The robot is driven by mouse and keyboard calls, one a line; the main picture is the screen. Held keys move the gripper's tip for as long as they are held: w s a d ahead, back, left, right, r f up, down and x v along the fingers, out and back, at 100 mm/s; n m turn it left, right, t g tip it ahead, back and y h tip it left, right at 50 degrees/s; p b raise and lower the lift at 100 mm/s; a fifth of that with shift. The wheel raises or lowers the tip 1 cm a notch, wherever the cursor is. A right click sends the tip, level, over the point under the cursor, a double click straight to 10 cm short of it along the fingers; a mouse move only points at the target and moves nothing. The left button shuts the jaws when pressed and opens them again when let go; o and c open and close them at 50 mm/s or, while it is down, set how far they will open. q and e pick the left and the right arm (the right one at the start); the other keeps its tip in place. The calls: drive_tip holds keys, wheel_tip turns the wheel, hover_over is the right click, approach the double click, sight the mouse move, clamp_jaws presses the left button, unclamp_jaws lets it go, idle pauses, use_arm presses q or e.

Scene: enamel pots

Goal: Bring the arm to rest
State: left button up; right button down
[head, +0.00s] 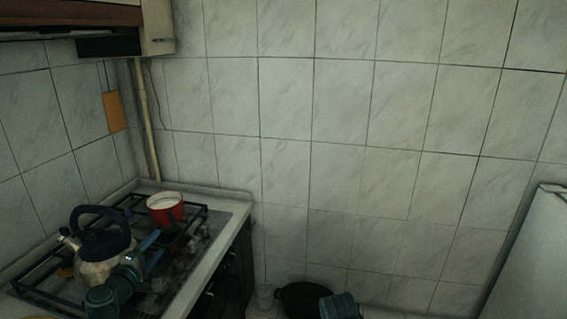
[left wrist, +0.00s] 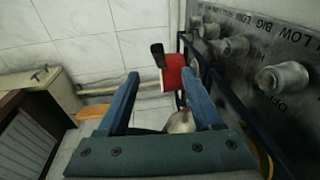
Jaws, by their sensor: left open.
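My left gripper (head: 154,248) is open over the stove, beside the kettle. Its two blue fingers stand wide apart in the left wrist view (left wrist: 160,76), with nothing gripped between them. A red enamel pot (head: 165,207) with a white inside stands on the back part of the stove, beyond my gripper. It also shows in the left wrist view (left wrist: 173,72), with its dark handle in front. A steel kettle (head: 95,268) with a dark handle stands on the stove, partly hidden by my left arm.
The gas stove (head: 215,225) has black grates and a row of knobs (left wrist: 283,77) close to my left gripper. A tiled wall (head: 340,130) is behind. A dark round container (head: 302,298) stands low at the bottom. A pale cabinet or appliance (head: 530,260) is at right.

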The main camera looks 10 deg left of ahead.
use_arm(q)
drive_tip(key=w+d+f+m+g+h+p, duration=0.15)
drive_tip(key=d+m, duration=0.25)
drive_tip(key=d, duration=0.4)
drive_tip(key=d+f+m+g+h, duration=0.3)
drive_tip(key=d, duration=0.6)
drive_tip(key=d+f+m+g+h+p, duration=0.1)
drive_tip(key=d+f+m+g+h, duration=0.2)
drive_tip(key=d, duration=0.5)
drive_tip(key=s+d+f+m+g+y+p, duration=0.1)
drive_tip(key=s+d+f+m+g+y, duration=0.2)
drive_tip(key=s+d+m, duration=0.3)
drive_tip(key=s+d+f+m+g+y+p, duration=0.2)
drive_tip(key=s+d+m+g+y, duration=0.3)
drive_tip(key=s+d, duration=0.4)
drive_tip(key=shift+s+f+m+g, duration=0.4)
drive_tip(key=shift+m+g, duration=0.35)
drive_tip(key=shift+m, duration=0.05)
